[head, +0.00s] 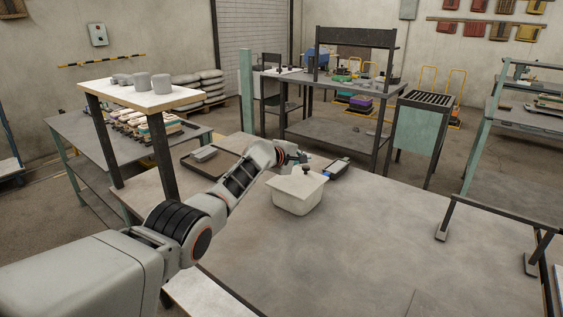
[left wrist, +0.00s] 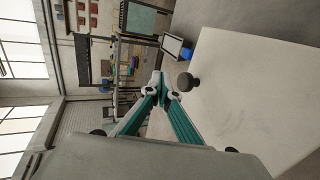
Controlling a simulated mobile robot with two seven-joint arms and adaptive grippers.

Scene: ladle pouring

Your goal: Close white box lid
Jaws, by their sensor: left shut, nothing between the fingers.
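The white box (head: 297,200) stands on the grey table. Its pale lid (head: 290,183) lies over the top, with a dark round knob (head: 306,170) standing up from it. I cannot tell whether the lid sits fully flush. My left gripper (head: 302,157) is shut and empty, just behind the knob in the head view. In the left wrist view, the teal fingers of the gripper (left wrist: 158,88) meet beside the knob (left wrist: 185,80), apart from it in the picture. The lid (left wrist: 255,95) fills the right side there. My right gripper is not in view.
A dark device with a blue edge (head: 337,170) lies behind the box to the right. A dark tray (head: 190,168) lies at the back left. The grey tabletop (head: 390,240) is clear to the right and in front, with a dark metal frame (head: 490,215) at its right end.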

